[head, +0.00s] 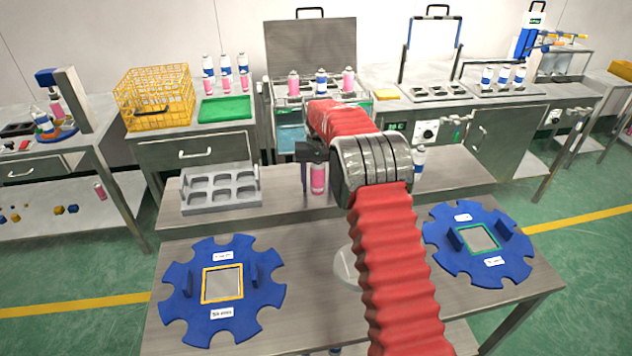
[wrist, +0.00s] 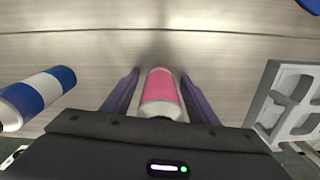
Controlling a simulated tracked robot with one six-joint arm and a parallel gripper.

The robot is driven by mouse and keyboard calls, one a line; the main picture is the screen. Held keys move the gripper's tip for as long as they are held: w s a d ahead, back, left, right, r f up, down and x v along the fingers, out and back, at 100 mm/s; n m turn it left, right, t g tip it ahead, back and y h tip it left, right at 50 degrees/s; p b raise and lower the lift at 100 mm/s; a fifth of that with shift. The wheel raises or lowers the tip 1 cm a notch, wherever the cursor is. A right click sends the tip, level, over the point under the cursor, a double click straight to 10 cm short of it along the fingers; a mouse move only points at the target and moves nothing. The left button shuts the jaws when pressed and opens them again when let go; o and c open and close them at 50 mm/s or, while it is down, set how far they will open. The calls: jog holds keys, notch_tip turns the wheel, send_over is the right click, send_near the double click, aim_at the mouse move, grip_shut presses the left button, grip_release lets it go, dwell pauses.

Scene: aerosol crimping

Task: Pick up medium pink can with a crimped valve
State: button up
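A pink can with a white end stands on the raised shelf of the near table in the head view (head: 318,180). In the wrist view the pink can (wrist: 162,88) lies between the two purple fingers of my gripper (wrist: 161,76). The fingers are apart, with a narrow gap showing on each side of the can, so my gripper is open around it. In the head view my gripper (head: 312,153) is at the can's top and hides it, so I cannot see the valve there. In the wrist view the valve end is partly hidden by the gripper body.
A blue-and-white can (head: 419,160) stands right of my arm; it also shows in the wrist view (wrist: 38,97). A grey socketed tray (head: 222,206) is to the left. Two blue notched plates (head: 197,322) (head: 440,221) lie in front. Other cans stand on the back benches.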

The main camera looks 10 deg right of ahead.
jog(key=c, duration=1)
notch_tip(320, 180, up, 10)
dwell(0.3)
dwell(0.5)
